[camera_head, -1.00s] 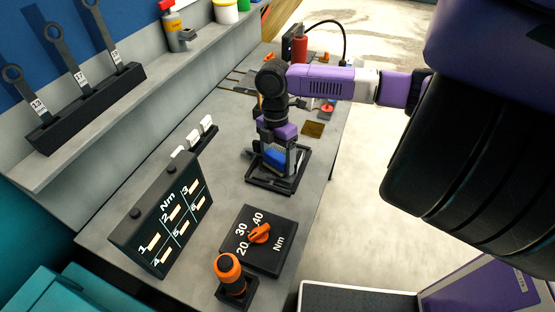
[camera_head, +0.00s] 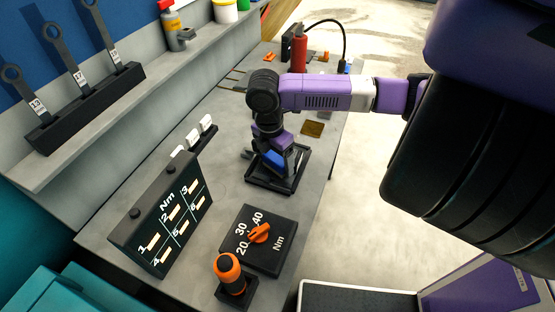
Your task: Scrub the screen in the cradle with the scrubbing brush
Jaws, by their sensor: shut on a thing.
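My gripper (camera_head: 278,152) points down at the end of my purple arm, over a black square frame (camera_head: 288,186) on the grey bench. It is shut on a blue block-like thing (camera_head: 272,161), which looks like the scrubbing brush and is tilted. The black frame looks like the cradle. A grey panel stands up at its right side and may be the screen, but gripper and brush hide much of the inside. I cannot tell whether the brush touches the screen.
A black numbered panel (camera_head: 168,222) stands at the front left. A torque dial box (camera_head: 262,236) and an orange-handled tool (camera_head: 229,270) sit in front of the cradle. A red cylinder (camera_head: 299,52) stands at the back. The bench's right edge is close to the cradle.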

